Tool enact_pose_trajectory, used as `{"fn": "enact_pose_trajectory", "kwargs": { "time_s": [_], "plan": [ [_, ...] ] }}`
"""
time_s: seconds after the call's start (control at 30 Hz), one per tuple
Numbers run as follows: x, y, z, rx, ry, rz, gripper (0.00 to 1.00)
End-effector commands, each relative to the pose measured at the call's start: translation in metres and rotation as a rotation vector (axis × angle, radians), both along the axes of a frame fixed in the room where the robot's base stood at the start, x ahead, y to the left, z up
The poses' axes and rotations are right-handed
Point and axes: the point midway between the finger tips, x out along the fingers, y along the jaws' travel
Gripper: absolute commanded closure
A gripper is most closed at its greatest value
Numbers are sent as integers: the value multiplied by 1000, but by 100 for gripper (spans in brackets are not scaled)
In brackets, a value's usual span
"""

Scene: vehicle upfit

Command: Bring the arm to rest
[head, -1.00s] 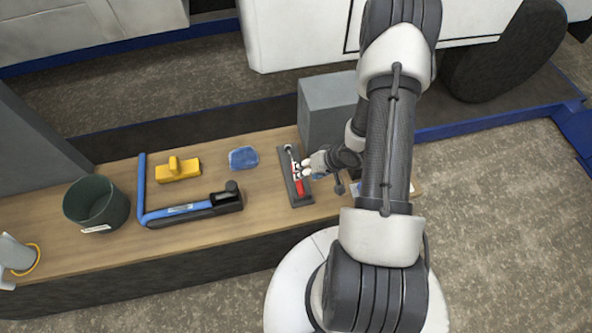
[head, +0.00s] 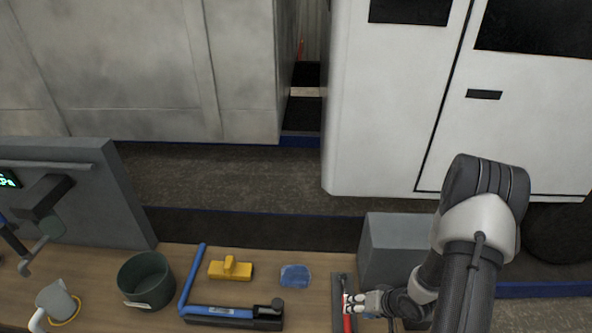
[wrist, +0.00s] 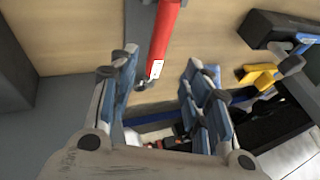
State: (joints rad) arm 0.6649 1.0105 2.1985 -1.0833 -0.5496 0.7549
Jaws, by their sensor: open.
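My gripper (head: 358,303) is at the right part of the workbench, over or beside a narrow grey holder (head: 338,289) with a red-handled tool (head: 347,323). In the wrist view my gripper (wrist: 160,92) has its blue-padded fingers spread apart. The red cylinder (wrist: 163,35) lies beyond the fingertips, with a white label at its near end. Nothing shows held between the fingers. Whether a finger touches the tool cannot be told. My arm reaches in from the lower right of the head view.
A grey box (head: 397,244) stands close behind my gripper. Left along the workbench (head: 100,318) are a blue cloth (head: 295,276), a yellow block with a knob (head: 231,269), a blue-and-black tool (head: 222,312), a dark green bucket (head: 147,280) and a grey jug (head: 56,299). A white vehicle (head: 385,110) stands behind.

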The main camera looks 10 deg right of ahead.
Motion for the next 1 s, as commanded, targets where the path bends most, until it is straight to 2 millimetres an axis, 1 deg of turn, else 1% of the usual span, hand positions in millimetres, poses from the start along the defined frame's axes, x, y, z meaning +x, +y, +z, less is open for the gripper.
{"fn": "enact_pose_trajectory", "kwargs": {
  "time_s": [0.07, 0.17, 0.27, 0.37, 0.4, 0.53, 0.6, 0.67, 0.7, 0.77, 0.8, 0.87, 0.9, 0.97, 1.0],
  "plan": [
    [2, -1, 1, -8, -1, 2, 56],
    [10, -9, 9, -58, -3, 12, 56],
    [23, -23, 30, -160, -2, 27, 56],
    [37, -35, 62, -287, 2, 38, 56],
    [40, -39, 77, -334, 4, 40, 56],
    [41, -38, 123, -458, 15, 40, 56],
    [37, -33, 148, -506, 19, 36, 56],
    [30, -25, 167, -538, 23, 34, 56],
    [25, -19, 179, -553, 24, 33, 56],
    [14, -8, 195, -570, 27, 34, 56],
    [5, 1, 204, -576, 28, 36, 56],
    [-9, 15, 216, -579, 28, 43, 56],
    [-20, 25, 223, -575, 29, 48, 56],
    [-38, 42, 231, -565, 27, 63, 56],
    [-50, 53, 235, -554, 26, 74, 56]
  ]
}}
